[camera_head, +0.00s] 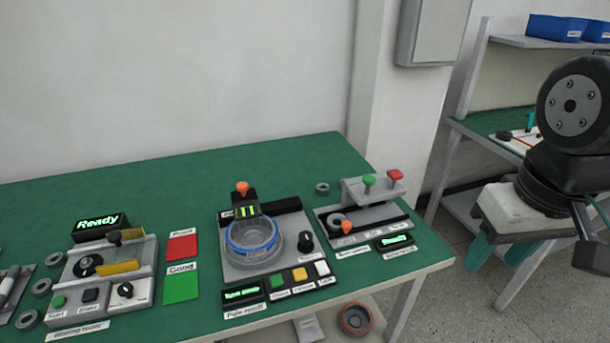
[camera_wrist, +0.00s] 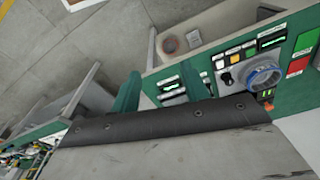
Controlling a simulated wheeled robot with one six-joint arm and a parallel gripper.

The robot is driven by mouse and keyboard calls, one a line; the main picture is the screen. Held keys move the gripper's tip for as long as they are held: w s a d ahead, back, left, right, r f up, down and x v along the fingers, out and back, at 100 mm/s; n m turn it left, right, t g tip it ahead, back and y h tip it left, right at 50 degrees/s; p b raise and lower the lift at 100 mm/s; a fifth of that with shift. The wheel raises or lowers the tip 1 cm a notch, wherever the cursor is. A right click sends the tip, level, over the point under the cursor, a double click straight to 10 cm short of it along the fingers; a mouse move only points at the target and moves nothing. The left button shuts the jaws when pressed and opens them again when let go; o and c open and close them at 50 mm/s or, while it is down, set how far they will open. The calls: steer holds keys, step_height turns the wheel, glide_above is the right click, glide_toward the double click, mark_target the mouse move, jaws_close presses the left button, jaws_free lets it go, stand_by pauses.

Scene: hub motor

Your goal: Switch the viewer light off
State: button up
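The middle station (camera_head: 285,262) on the green bench has a round clear cup (camera_head: 253,252) with a blue rim. Behind the cup is a black block with lit green bars (camera_head: 246,211) and an orange knob on top. A black rotary knob (camera_head: 305,241) stands to its right. Green, yellow and white buttons (camera_head: 321,268) line the front beside a lit green display (camera_head: 242,294). Small labels are unreadable, so I cannot tell which control is the viewer light's. My gripper (camera_head: 530,252) hangs right of the bench, fingers apart and empty. The wrist view shows the station (camera_wrist: 240,72) beyond the fingers.
A left station (camera_head: 105,272) has a lit "Ready" display. Red and green pads (camera_head: 181,247) lie beside it. A right station (camera_head: 365,220) has green and red knobs. A shelf rack stands far right.

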steer(key=n+g, duration=0.2)
steer(key=n, duration=0.1)
glide_above(320, 263)
steer(key=s, duration=0.2)
steer(key=f, duration=1.8)
steer(key=shift+w+d+f, duration=0.1)
steer(key=shift+d+f, duration=0.05)
steer(key=shift+d, duration=0.25)
steer(key=shift+w+a+r, duration=0.1)
steer(key=shift+w+a, duration=0.1)
steer(key=shift+w, duration=0.25)
steer(key=shift+w+a+r, duration=0.1)
steer(key=shift+w+a, duration=0.1)
steer(key=shift+w, duration=0.25)
steer(key=shift+f+t, duration=0.15)
steer(key=shift+t, duration=0.15)
step_height(320, 263, down, 7)
steer(key=shift+w+f, duration=0.1)
steer(key=shift+f, duration=0.05)
steer(key=c, duration=1)
